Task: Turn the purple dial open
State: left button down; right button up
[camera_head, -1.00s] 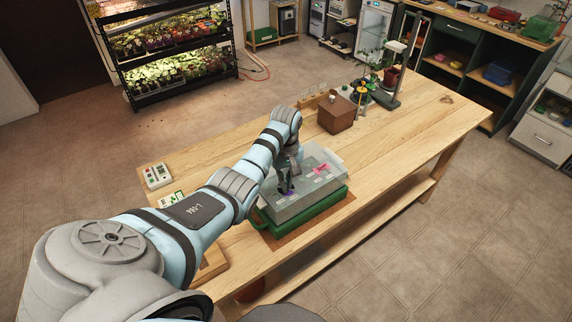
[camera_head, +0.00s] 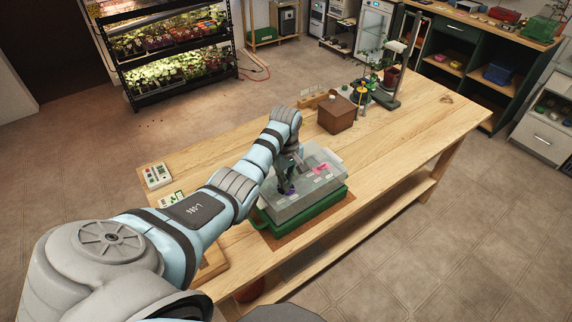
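A clear lidded box with a green base (camera_head: 312,211) sits on the wooden table. A small purple dial (camera_head: 291,190) shows on its lid, mostly hidden by my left gripper. A pink dial (camera_head: 321,169) is on the same lid, farther right and uncovered. My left gripper (camera_head: 286,187) points down onto the lid at the purple dial, with its dark fingers right at it. The view is too small to tell whether the fingers are shut on the dial or only beside it. My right gripper is out of view.
A brown box (camera_head: 336,115) stands behind the propagator, with potted plants and a stand (camera_head: 390,90) beyond. A white device (camera_head: 157,175) and a picture card (camera_head: 172,199) lie at the table's left. The table's right side (camera_head: 430,115) is clear.

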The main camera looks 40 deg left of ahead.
pick_arm(q)
jog(key=c, duration=1.8)
grip_release()
notch_tip(320, 180, up, 8)
jog(key=shift+f, duration=0.2)
jog(key=shift+f, duration=0.1)
